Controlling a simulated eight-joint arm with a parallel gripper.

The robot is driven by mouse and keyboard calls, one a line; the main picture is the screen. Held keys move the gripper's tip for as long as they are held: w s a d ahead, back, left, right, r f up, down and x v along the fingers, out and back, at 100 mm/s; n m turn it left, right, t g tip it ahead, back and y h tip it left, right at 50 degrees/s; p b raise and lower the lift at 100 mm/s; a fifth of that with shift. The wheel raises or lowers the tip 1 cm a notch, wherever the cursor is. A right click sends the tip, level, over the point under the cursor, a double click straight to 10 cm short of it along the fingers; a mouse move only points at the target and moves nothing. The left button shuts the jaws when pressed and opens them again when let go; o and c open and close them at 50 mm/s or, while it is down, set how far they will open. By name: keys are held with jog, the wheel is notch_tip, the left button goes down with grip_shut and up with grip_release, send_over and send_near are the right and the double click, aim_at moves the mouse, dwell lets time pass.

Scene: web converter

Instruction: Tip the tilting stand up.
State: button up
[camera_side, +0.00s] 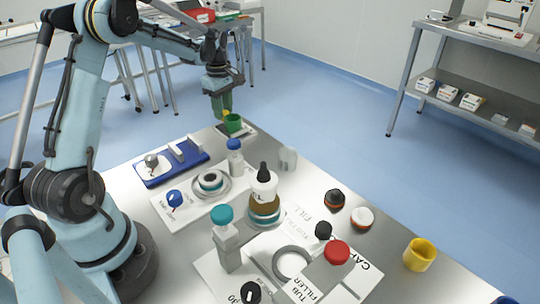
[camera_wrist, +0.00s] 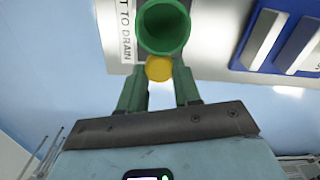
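The tilting stand shows as a green cup (camera_side: 233,123) with a yellow knob (camera_side: 227,113), at the far end of the table in the side view. In the wrist view I look into the round mouth of the green cup (camera_wrist: 163,27), with the yellow knob (camera_wrist: 159,68) just below it. My gripper (camera_side: 222,108) points down at the knob. In the wrist view its two green fingers (camera_wrist: 159,78) stand apart, one on each side of the knob, with narrow gaps visible. Whether the tips touch the knob is unclear.
A white plate (camera_wrist: 126,36) lettered "T TO DRAIN" lies beside the cup. A blue tray (camera_side: 172,164) is nearby at the left. A blue-capped bottle (camera_side: 235,160) and a translucent piece (camera_side: 288,158) stand nearer. Free floor lies beyond the table edge.

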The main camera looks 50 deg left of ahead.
aim_at(226, 113)
grip_shut()
jog(key=shift+d+r, duration=0.15)
jog(key=shift+d+r+y, duration=0.55)
jog(key=shift+d+y, duration=0.05)
jog(key=shift+y, duration=0.35)
jog(key=shift+d+r+y, duration=0.5)
jog(key=shift+d+y, duration=0.1)
jog(key=shift+y, duration=0.35)
jog(key=shift+d+r+y, duration=0.3)
jog(key=shift+d+y, duration=0.3)
jog(key=shift+y, duration=0.2)
jog(key=shift+d+r+y, duration=0.25)
jog(key=shift+d+y, duration=0.35)
jog(key=shift+y, duration=0.2)
jog(key=shift+d, duration=0.1)
jog(key=o, duration=0.7)
grip_release()
jog(key=shift+c, duration=0.2)
